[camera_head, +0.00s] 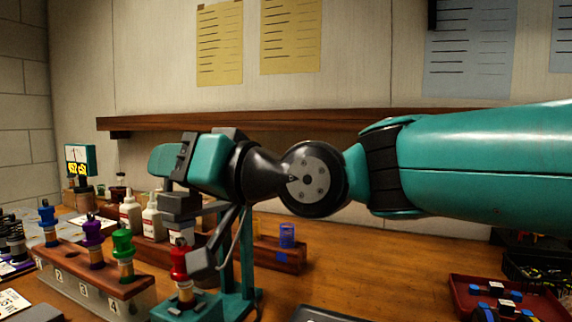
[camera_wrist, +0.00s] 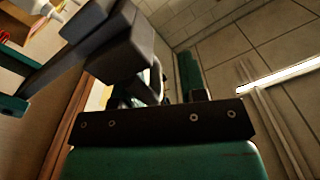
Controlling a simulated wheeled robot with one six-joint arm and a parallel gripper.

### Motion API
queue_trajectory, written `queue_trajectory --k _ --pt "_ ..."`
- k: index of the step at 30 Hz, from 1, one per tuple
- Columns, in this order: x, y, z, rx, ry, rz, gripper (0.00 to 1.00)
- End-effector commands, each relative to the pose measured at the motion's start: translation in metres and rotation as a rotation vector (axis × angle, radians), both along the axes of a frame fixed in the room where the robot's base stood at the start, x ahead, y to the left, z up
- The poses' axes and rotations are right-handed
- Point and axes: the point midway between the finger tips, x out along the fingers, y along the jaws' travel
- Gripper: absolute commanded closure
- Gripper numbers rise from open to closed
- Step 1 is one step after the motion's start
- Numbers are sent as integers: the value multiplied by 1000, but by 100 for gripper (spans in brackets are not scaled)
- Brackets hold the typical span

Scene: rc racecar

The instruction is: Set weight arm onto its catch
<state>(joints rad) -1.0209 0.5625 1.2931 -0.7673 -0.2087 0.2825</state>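My gripper (camera_head: 180,226) hangs at the end of my teal arm, above a teal test stand (camera_head: 248,262) on the wooden bench. A red-capped shock absorber (camera_head: 180,262) stands upright in the stand's base. A dark slanted bar (camera_head: 226,232) runs down toward a grey block beside the red cap; it looks like the weight arm, but my wrist partly covers it. The catch cannot be made out. In the wrist view, dark blocky parts (camera_wrist: 135,60) fill the space before my gripper, with a teal-and-dark beam (camera_wrist: 50,75) at the left. Whether my fingers hold anything is unclear.
A numbered wooden rack (camera_head: 85,272) with blue, purple and green shock absorbers stands left of the stand. White bottles (camera_head: 152,216) and a small wooden block with a blue cup (camera_head: 287,236) are behind. A red tray (camera_head: 505,300) lies at right.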

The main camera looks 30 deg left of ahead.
Motion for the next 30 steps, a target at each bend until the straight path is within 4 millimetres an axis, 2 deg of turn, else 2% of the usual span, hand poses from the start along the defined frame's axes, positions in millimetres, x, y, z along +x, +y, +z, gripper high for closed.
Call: queue_trajectory --k 9,14,24,30 --pt "3 -1 -1 -1 -2 -6 62" --pt "8 -17 -2 0 -2 -9 62" --pt "23 -100 -2 1 -2 -10 62" --pt "31 -143 -2 -1 -1 -8 62"
